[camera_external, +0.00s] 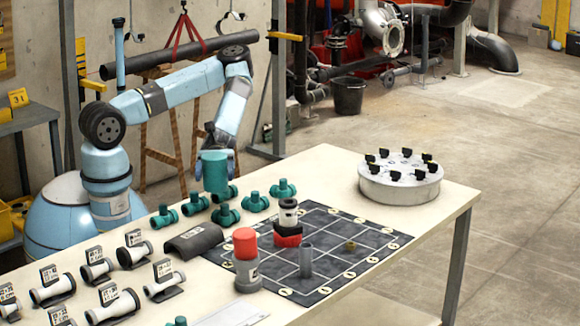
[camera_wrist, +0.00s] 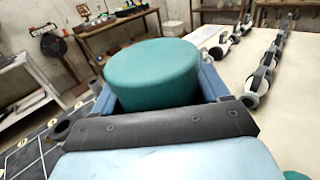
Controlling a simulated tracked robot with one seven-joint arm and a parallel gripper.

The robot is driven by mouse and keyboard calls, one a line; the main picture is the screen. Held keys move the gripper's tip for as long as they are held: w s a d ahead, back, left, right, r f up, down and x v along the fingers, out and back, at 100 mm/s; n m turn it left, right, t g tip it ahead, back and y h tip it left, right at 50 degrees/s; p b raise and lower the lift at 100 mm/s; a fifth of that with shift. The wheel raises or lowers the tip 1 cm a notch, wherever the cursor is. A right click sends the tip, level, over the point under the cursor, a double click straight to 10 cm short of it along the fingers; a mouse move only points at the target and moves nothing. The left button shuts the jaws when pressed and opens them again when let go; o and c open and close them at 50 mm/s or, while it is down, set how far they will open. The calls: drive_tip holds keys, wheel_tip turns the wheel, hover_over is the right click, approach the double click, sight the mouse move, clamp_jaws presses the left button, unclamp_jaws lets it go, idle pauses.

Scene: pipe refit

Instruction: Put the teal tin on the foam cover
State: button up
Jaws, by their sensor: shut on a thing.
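The teal tin (camera_external: 214,174) is a short teal cylinder, held upright near the far left side of the table, seemingly above the teal pipe fittings. In the wrist view the tin (camera_wrist: 152,75) fills the space between the blue fingers of my gripper (camera_wrist: 160,92), which is shut on it. The foam cover (camera_external: 194,241) appears to be the dark grey half-round shell on the table, left of the gridded mat, nearer the camera than the tin. Nothing rests on it. I cannot identify it surely in the wrist view.
Several teal pipe fittings (camera_external: 255,202) lie below and beside the tin. A red-topped grey cylinder (camera_external: 246,262) stands right of the foam cover. The gridded mat (camera_external: 335,222) holds small parts. White spools (camera_external: 53,290) stand left; a round grey holder (camera_external: 400,190) is far right.

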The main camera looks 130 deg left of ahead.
drive_tip(key=d+f+m+g+h, duration=0.2)
drive_tip(key=d+g, duration=0.1)
drive_tip(key=d, duration=0.6)
hover_over(197, 229)
drive_tip(key=x, duration=0.5)
drive_tip(key=shift+s+a+f, duration=0.1)
drive_tip(key=shift+f, duration=1.75)
drive_tip(key=shift+s+f, duration=0.15)
drive_tip(key=shift+f, duration=1.7)
drive_tip(key=o, duration=1.2)
drive_tip(key=shift+f, duration=0.1)
drive_tip(key=shift+a, duration=0.15)
drive_tip(key=v, duration=0.4)
drive_tip(key=shift+s+a, duration=0.1)
drive_tip(key=shift+a, duration=0.15)
wheel_tip(197, 229, up, 7)
drive_tip(key=shift+s, duration=0.1)
